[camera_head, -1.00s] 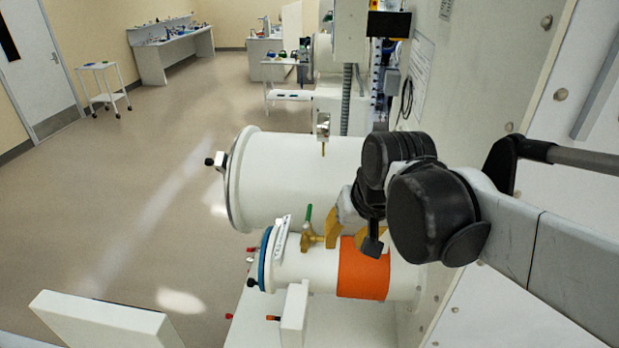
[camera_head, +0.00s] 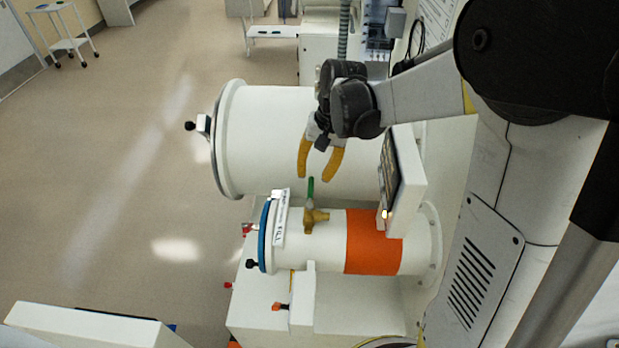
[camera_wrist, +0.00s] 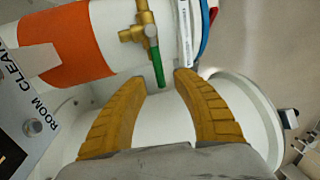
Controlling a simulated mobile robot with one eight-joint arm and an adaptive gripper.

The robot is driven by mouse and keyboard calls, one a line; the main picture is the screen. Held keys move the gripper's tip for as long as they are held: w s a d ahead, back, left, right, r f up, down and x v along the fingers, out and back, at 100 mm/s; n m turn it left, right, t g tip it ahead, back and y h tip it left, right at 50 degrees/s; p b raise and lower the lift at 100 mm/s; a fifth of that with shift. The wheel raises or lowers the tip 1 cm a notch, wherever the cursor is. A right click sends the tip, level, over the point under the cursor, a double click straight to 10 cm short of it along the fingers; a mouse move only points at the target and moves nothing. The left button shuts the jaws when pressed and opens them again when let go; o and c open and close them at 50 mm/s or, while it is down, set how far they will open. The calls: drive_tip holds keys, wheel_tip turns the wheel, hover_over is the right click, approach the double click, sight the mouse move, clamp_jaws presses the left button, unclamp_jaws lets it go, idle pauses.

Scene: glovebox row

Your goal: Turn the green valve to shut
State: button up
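The green valve handle (camera_head: 310,189) stands up from a brass valve body (camera_head: 316,218) on top of the small white cylinder (camera_head: 330,262), left of its orange band (camera_head: 373,241). My gripper (camera_head: 318,176) is open and empty, just above the handle, with its yellow fingers pointing down. In the wrist view the green handle (camera_wrist: 157,66) points toward the gap between my open fingers (camera_wrist: 160,78). The handle's tip lies near the fingertips, and neither finger is seen touching it. The brass body (camera_wrist: 139,33) shows at the top of that view.
A large white cylinder (camera_head: 270,135) lies behind the small one. A panel box (camera_head: 408,180) stands right of the gripper. A tag (camera_head: 281,215) hangs by the blue ring (camera_head: 264,235). The floor (camera_head: 120,190) to the left is clear.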

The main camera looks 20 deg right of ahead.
sight(312, 186)
drive_tip(key=f, duration=0.3)
drive_tip(key=shift+s+a+f, duration=0.1)
drive_tip(key=shift+s+a, duration=0.15)
drive_tip(key=shift+a, duration=0.05)
drive_tip(key=shift+w+f, duration=0.3)
drive_tip(key=shift+f, duration=0.05)
drive_tip(key=shift+s, duration=0.2)
clamp_jaws()
